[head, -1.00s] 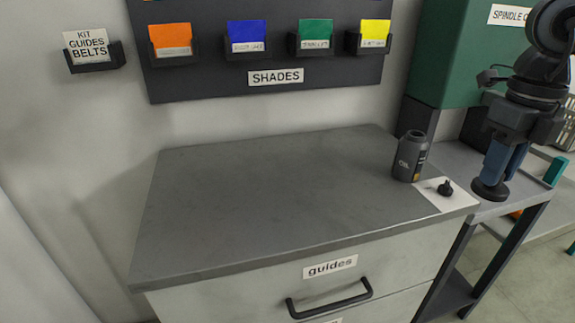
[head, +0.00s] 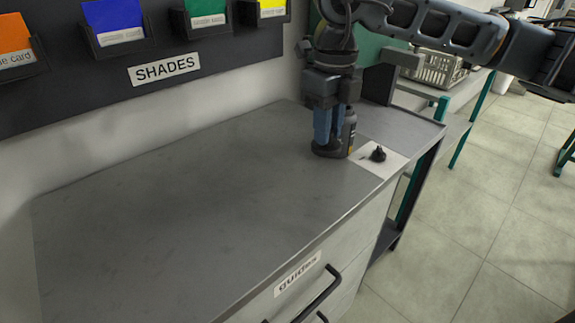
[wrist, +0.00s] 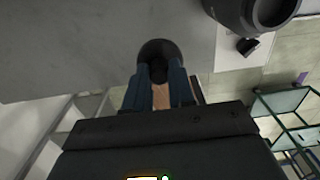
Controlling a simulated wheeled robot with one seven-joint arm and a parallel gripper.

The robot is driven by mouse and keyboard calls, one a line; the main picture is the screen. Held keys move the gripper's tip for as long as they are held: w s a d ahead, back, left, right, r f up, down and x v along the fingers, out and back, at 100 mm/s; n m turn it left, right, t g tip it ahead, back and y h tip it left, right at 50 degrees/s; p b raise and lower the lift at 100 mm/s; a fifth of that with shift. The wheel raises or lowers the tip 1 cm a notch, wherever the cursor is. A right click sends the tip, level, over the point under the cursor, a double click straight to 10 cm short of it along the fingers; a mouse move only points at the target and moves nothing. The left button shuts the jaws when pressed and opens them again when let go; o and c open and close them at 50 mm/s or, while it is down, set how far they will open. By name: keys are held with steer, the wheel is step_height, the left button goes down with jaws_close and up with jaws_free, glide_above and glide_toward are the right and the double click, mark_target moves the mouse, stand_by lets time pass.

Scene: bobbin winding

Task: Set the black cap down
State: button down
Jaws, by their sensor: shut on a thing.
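The black cap (head: 324,152) is a round, dark disc gripped by my gripper (head: 327,138), fingers pointing down over the grey cabinet top (head: 180,190). In the wrist view, the cap (wrist: 157,47) shows as a dark circle with a knob between the blue fingertips (wrist: 158,78). It is low over the cabinet top, left of the dark oil can (head: 351,127). I cannot tell whether the cap touches the surface. The can is partly hidden behind my fingers in the head view and stands at the upper right in the wrist view (wrist: 262,14).
A white card (head: 392,160) with a small black spout piece (head: 378,154) lies at the cabinet's right end, beside the can. The cabinet's left and middle top is clear. The shade-card board (head: 190,90) hangs on the wall behind. A grey basket (head: 440,68) stands farther back.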

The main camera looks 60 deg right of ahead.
steer(key=w+a+f, duration=0.2)
steer(key=a, duration=0.1)
steer(key=w+a+f+p, duration=0.1)
steer(key=a, duration=0.1)
steer(key=shift+w+a+f, duration=0.15)
steer(key=shift+w+f, duration=0.1)
steer(key=shift+f, duration=0.15)
steer(key=shift+f+p, duration=0.35)
steer(key=shift+f, duration=1.75)
steer(key=shift+f, duration=0.1)
steer(key=c, duration=1)
jaws_free()
steer(key=shift+o, duration=0.2)
step_height(320, 180, up, 12)
steer(key=b, duration=0.1)
steer(key=shift+a, duration=0.1)
